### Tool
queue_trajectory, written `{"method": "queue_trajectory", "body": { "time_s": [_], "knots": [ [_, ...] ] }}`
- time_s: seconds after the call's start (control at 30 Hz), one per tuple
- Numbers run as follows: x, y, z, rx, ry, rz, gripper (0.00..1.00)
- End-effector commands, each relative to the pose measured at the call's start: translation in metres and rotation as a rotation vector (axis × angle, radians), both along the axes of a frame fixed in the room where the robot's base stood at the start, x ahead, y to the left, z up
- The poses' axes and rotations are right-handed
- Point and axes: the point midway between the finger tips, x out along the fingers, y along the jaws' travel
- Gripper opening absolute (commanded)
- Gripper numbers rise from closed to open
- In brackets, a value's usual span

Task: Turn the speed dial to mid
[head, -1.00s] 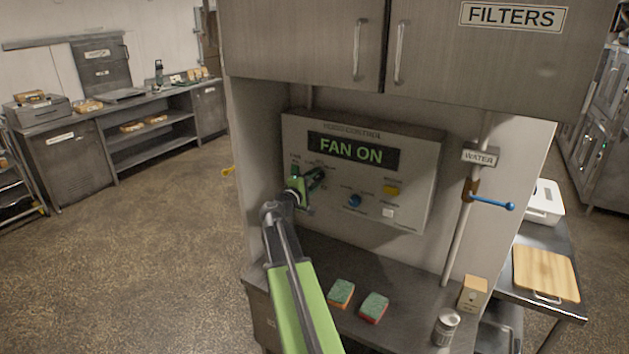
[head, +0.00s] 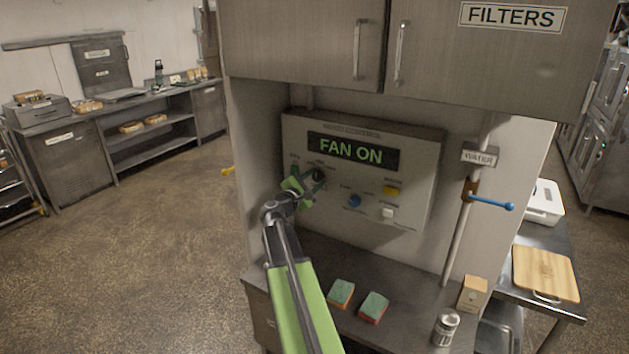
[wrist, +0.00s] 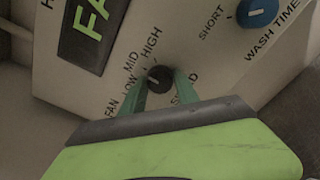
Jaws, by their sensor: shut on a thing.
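The speed dial (wrist: 159,79) is a small round black knob in the wrist view, with LOW, MID and HIGH printed around it. The SPEED label beside it is partly covered by a finger. My gripper (wrist: 161,84) has its two green fingers on either side of the knob and is shut on it. In the head view my gripper (head: 314,184) reaches the left part of the control panel (head: 415,160), and the dial (head: 319,173) shows dark at its tips. The dial's pointer mark is too small to read surely. The display reads FAN ON.
A blue wash time knob (head: 354,200), a yellow button (head: 391,190) and a white button (head: 388,212) sit right of the dial. A blue-handled water valve (head: 492,202) is farther right. Two sponges (head: 341,293) lie on the counter below. Cabinets (head: 300,45) overhang the panel.

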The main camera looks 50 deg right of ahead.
Motion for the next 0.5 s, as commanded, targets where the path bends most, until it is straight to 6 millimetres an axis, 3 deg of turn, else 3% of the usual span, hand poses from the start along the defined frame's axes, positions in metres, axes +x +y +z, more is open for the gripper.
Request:
{"method": "queue_trajectory", "body": {
  "time_s": [0.5],
  "knots": [
    [0.0000,-0.0003,-0.0002,-0.008,0.036,-0.001,0.00]
  ]
}}
